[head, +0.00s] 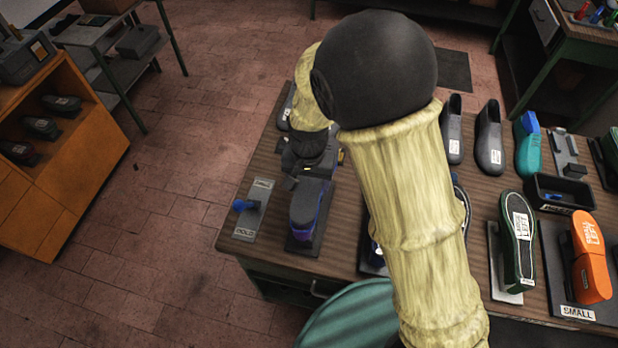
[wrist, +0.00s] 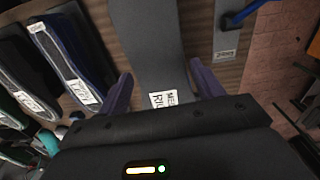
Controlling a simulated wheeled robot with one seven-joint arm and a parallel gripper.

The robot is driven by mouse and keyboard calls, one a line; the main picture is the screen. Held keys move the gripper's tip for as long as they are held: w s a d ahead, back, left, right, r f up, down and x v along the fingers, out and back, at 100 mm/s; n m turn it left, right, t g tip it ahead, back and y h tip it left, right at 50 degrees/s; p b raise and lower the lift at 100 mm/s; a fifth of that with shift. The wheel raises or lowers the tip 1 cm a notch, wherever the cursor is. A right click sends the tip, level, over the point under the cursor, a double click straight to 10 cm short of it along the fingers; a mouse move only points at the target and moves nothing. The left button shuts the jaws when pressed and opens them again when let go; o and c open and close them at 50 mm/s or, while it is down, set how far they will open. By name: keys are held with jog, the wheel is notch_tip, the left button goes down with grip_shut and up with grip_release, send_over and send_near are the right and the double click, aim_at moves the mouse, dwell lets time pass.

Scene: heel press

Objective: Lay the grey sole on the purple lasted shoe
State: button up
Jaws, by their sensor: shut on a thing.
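My gripper (head: 313,170) is shut on the grey sole (head: 306,203), near the left part of the workbench. In the wrist view the sole (wrist: 150,35) runs between my two purple fingers (wrist: 163,85), with a white, partly covered label close to the gripper. The purple lasted shoe (head: 299,238) shows as purple edges below the sole in the head view, above a dark base plate. The sole lies over it, roughly lengthwise. I cannot tell whether they touch. Most of the shoe is hidden.
A grey plate marked HOLD (head: 262,193) with a blue handle (head: 243,205) stands left of the shoe. A green-edged shoe (head: 517,245), an orange shoe (head: 590,262), a black tray (head: 540,190) and dark shoes (head: 489,140) stand to the right. My arm hides the bench's middle.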

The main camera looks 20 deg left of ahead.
jog(key=shift+f+b, duration=0.35)
jog(key=shift+f, duration=0.45)
jog(key=shift+f+b, duration=0.35)
jog(key=shift+f, duration=0.25)
dwell(0.4)
jog(key=o, duration=1.1)
jog(key=shift+w, duration=0.1)
jog(key=shift+r, duration=0.1)
jog(key=shift+r, duration=0.1)
jog(key=shift+r, duration=0.25)
notch_tip(320, 180, up, 17)
jog(key=b, duration=0.3)
jog(key=shift+d+f, duration=0.1)
jog(key=shift+f, duration=0.1)
